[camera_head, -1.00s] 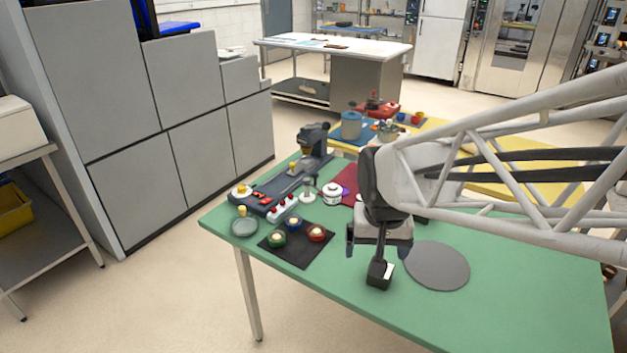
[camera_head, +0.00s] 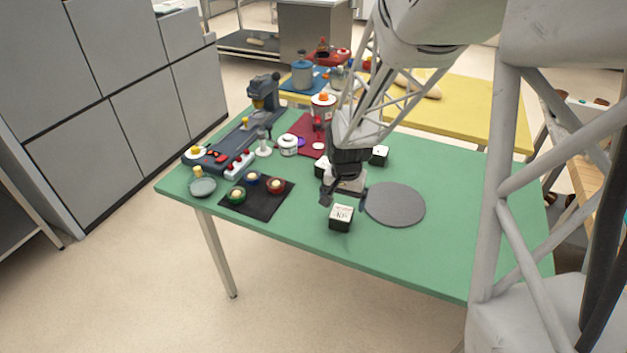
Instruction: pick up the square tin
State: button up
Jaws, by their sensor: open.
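No thing here is plainly a square tin. The nearest match is a small dark box with a white, marked top (camera_head: 341,212), on the green table near its front edge. A similar dark box with a white top (camera_head: 379,152) stands behind my arm, and a third dark box (camera_head: 321,167) is partly hidden by it. My gripper (camera_head: 343,195) is open and points down just behind the front box in the picture. I see nothing between its fingers. I cannot tell its exact height above the table.
A round grey mat (camera_head: 395,204) lies right of my gripper. A black mat (camera_head: 258,207) with several small coloured bowls lies to the left. A dark machine (camera_head: 262,100), a red mat (camera_head: 302,130) and a white round jar (camera_head: 288,145) stand behind. The green table's (camera_head: 440,250) front right is clear.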

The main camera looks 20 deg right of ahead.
aim_at(342, 212)
jog(key=shift+f, duration=0.2)
jog(key=shift+f, duration=1.15)
jog(key=shift+f, duration=0.1)
jog(key=shift+w+f, duration=0.15)
jog(key=shift+f, duration=2.35)
jog(key=c, duration=1.1)
